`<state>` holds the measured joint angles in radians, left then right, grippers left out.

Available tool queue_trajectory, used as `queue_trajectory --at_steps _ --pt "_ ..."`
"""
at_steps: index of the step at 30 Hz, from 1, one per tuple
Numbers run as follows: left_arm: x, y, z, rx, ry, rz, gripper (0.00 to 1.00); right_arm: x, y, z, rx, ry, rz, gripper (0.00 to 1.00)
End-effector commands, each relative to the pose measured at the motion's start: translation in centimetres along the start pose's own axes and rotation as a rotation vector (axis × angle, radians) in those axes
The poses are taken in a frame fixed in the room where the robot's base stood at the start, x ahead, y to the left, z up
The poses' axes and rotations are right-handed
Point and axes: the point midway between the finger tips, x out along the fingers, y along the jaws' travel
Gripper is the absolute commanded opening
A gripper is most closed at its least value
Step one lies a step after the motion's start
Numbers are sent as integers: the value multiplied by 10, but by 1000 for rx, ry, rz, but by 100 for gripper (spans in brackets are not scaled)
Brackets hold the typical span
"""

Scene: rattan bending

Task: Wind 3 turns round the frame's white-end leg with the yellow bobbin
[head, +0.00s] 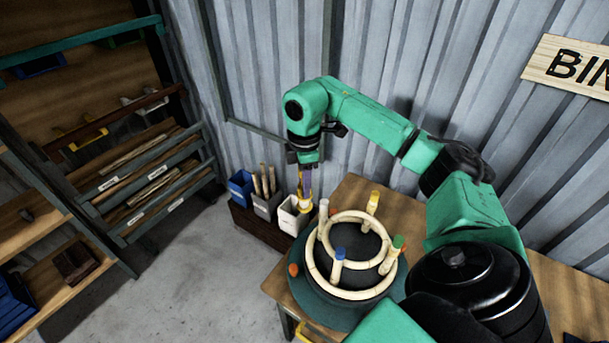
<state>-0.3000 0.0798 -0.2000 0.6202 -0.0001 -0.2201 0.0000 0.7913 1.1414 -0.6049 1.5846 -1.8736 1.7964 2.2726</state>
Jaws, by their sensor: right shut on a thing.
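The frame (309,262) is two pale rattan rings joined by upright legs, standing on a dark round turntable (300,303). Its white-end leg (323,218) is on the left side; the others have yellow (374,197), blue (340,254) and green (398,242) ends. My right gripper (305,180) points down just left of and behind the white-end leg. It is shut on the yellow bobbin (305,203), which shows small below the jaws. The bobbin looks apart from the leg; any strand between them is too small to make out. My left gripper is out of view.
Blue (241,187), grey (267,206) and white (288,217) bins stand in a row left of the wooden table (349,188); the grey one holds sticks. A rack with rods (150,185) is at left. Corrugated wall rises close behind. Open floor lies left of the table.

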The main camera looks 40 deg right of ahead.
Motion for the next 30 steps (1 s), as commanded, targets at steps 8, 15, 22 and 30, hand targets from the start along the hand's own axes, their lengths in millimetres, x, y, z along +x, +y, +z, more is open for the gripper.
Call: queue_trajectory --at_steps 8,15,22,30 --pt "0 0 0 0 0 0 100 -35 1 0 0 1 2 0" --pt "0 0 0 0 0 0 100 -65 1 -1 0 2 3 0" --pt "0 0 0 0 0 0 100 -76 0 0 0 0 -1 0" --pt "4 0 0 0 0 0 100 -69 -1 -2 -91 -1 -1 0"
